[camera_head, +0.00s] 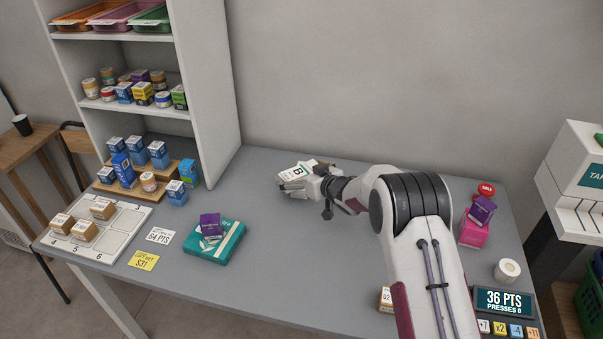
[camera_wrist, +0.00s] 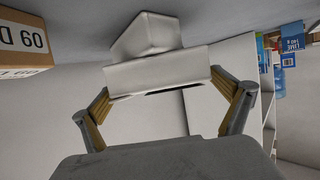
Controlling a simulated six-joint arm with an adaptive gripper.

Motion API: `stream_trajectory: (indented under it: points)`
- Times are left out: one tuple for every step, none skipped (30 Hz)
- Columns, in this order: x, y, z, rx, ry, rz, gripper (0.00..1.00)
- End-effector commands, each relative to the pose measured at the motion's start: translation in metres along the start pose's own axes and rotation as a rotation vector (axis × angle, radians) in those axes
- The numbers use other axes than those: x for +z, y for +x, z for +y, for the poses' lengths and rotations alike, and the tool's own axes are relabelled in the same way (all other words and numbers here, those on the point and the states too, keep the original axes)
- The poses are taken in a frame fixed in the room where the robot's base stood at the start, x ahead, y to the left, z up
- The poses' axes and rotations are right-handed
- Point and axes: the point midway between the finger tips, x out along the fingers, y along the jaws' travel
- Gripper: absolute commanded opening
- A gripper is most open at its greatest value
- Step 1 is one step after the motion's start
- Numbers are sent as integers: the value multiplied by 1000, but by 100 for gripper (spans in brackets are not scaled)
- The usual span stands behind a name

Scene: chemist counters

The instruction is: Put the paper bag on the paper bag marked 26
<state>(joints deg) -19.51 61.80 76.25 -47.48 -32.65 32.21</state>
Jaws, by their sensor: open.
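Several brown, white-labelled packages are in view, and their numbers are too small to read surely. Three sit on the numbered white tray (camera_head: 118,240) at the left: a front-left one (camera_head: 61,224), a front-middle one (camera_head: 84,232) and a rear one (camera_head: 102,210). Another brown package (camera_head: 386,298) is partly hidden by my arm near the front edge. My gripper (camera_head: 290,183) is open at the back middle of the counter, beside a white item marked B (camera_head: 298,171). In the wrist view, a white block (camera_wrist: 146,38) shows beyond the open fingers, and a brown labelled box (camera_wrist: 24,46) is at upper left.
A teal box (camera_head: 215,244) with a purple box (camera_head: 210,226) on it lies right of the tray. Small blue boxes (camera_head: 139,155) stand by the shelf (camera_head: 212,90). Pink and purple boxes (camera_head: 474,233) and a points display (camera_head: 503,302) are right. The counter's middle is mostly clear.

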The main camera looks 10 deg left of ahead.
Motion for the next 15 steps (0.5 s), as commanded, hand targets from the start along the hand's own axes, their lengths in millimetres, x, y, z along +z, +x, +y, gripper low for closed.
stream_trajectory:
  points:
    - [0, 0, 0, 0, 0, 0, 100]
    - [-1, 0, 0, 0, 0, 0, 100]
    - [-1, -1, 0, 0, 0, 0, 100]
    - [-2, -1, 0, 0, 0, 0, 100]
    - [-3, -1, 0, 0, 0, 0, 100]
    - [-2, -2, 0, 0, 1, -1, 100]
    - [-2, -3, 0, 0, 1, -1, 100]
    - [-2, -4, 0, 0, 1, -1, 100]
    - [-2, -6, 0, 0, 0, -1, 100]
    - [-3, -8, 0, 0, 0, -1, 100]
    - [-3, -10, 0, 0, 0, -1, 100]
    - [-3, -12, 0, 0, 0, -1, 100]
    - [-3, -14, 0, 0, 0, -1, 100]
    - [-3, -16, 0, 0, 1, -1, 100]
    - [-2, -19, 0, 0, 1, -1, 100]
